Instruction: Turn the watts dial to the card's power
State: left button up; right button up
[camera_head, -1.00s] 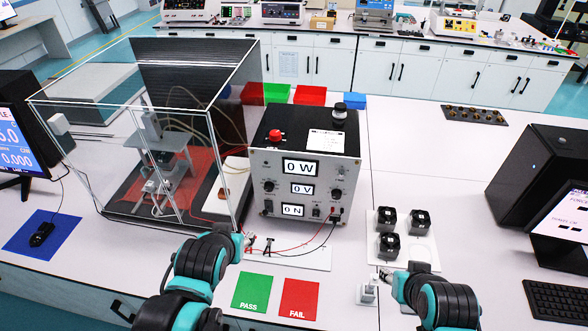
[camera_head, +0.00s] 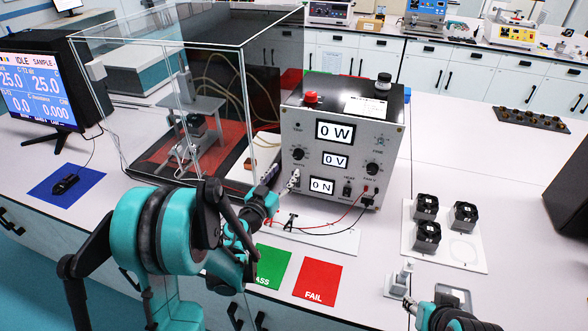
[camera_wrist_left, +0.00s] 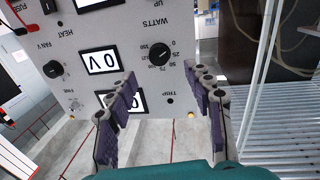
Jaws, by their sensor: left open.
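The watts dial is a black round knob (camera_head: 299,154) on the left of the grey tester's front panel (camera_head: 345,120). It shows clearly in the left wrist view (camera_wrist_left: 159,53), where the panel looks upside down. My left gripper (camera_head: 279,183) is open and empty just in front of the panel, below the dial. In the left wrist view its fingers (camera_wrist_left: 166,80) stand apart, with the dial ahead between their lines, not touched. A white card (camera_head: 367,105) lies on the tester's top; its print is too small to read. My right gripper (camera_head: 408,303) is low at the bottom edge, its fingers unclear.
Displays read 0 W (camera_head: 335,131) and 0 V (camera_head: 335,160). A clear enclosure (camera_head: 170,60) stands close left of the tester. Red and black leads (camera_head: 345,222) hang in front. A white tray (camera_head: 455,255) with black parts and a small stand (camera_head: 399,281) are right.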

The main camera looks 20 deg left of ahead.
aim_at(297, 157)
pick_arm(q)
jog(key=w, duration=0.2)
jog(key=w+d+b, duration=0.1)
jog(key=w, duration=0.4)
jog(key=shift+w+d, duration=0.15)
jog(key=shift+w, duration=0.15)
jog(key=c, duration=1.2)
